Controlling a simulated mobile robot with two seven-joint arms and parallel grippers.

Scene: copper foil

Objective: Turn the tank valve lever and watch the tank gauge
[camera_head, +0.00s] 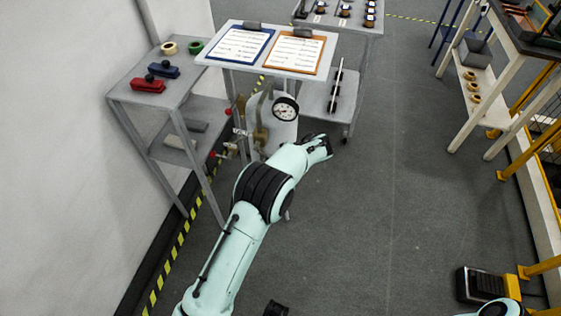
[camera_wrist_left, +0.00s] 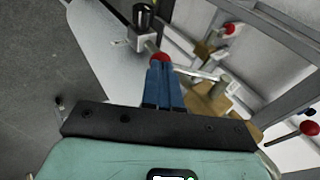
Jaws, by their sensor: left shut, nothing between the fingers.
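The round white tank gauge (camera_head: 285,108) with a black rim faces me in the head view; its needle is too small to read. The pale tank (camera_head: 263,110) stands behind it, partly hidden, and fills the upper left of the wrist view (camera_wrist_left: 92,45). Red-knobbed valve levers show left of the tank, one red knob (camera_head: 228,111) high and one (camera_head: 212,154) lower. In the left wrist view my left gripper (camera_wrist_left: 161,68) has its blue fingers shut and empty, with their tips at a lever's red ball (camera_wrist_left: 159,57); contact is unclear. My right gripper is out of view.
A stand holds a blue clipboard (camera_head: 240,45) and an orange clipboard (camera_head: 297,52) above the gauge. A grey table (camera_head: 122,88) stands at the left by the wall. A cart (camera_head: 348,22) is behind, a bench (camera_head: 500,40) at right. The middle floor is clear.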

